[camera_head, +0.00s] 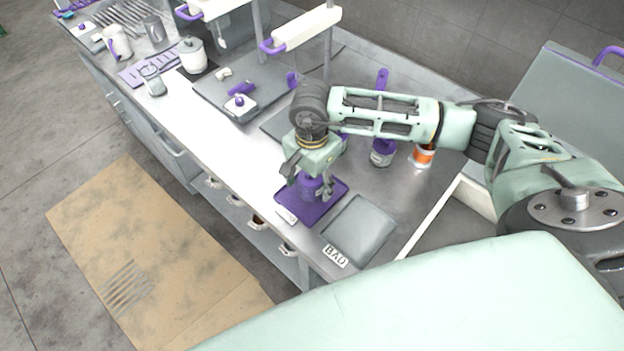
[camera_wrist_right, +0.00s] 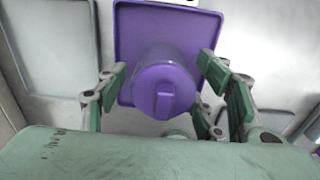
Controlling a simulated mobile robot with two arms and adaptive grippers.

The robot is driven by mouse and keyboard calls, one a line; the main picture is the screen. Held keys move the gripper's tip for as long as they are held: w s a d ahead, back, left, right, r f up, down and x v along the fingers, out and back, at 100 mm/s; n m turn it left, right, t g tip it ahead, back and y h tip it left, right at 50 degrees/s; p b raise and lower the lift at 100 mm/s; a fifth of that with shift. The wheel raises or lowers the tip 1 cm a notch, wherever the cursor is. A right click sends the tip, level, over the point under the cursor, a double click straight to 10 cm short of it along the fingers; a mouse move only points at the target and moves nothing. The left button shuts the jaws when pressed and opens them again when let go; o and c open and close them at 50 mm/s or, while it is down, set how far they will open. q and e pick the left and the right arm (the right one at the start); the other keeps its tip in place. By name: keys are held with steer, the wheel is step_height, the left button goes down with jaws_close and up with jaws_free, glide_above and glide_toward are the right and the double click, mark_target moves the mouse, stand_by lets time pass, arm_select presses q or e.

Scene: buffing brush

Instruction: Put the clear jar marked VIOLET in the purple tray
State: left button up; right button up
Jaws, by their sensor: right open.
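A jar with a purple lid (camera_wrist_right: 163,92) stands on the purple tray (camera_wrist_right: 128,25), as seen from above in the right wrist view. The jar's body looks see-through, with purple showing through it; no VIOLET marking is readable. In the head view the jar (camera_head: 310,187) is partly covered by my right gripper (camera_head: 307,181), and the purple tray (camera_head: 318,214) lies under both. My right gripper's fingers are open, one on each side of the jar, with gaps visible in the right wrist view (camera_wrist_right: 162,70). My left gripper is not in view.
A grey tray (camera_head: 360,230) lies beside the purple one, by a BAD label (camera_head: 335,256). A purple-topped jar (camera_head: 382,157) and an orange-banded jar (camera_head: 423,156) stand behind. A white pot (camera_head: 191,56) and a grey plate with tools (camera_head: 262,90) are farther left along the bench.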

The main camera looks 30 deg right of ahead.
steer(key=shift+r+p, duration=0.3)
step_height(320, 180, up, 11)
steer(key=b, duration=0.5)
steer(key=shift+r, duration=0.4)
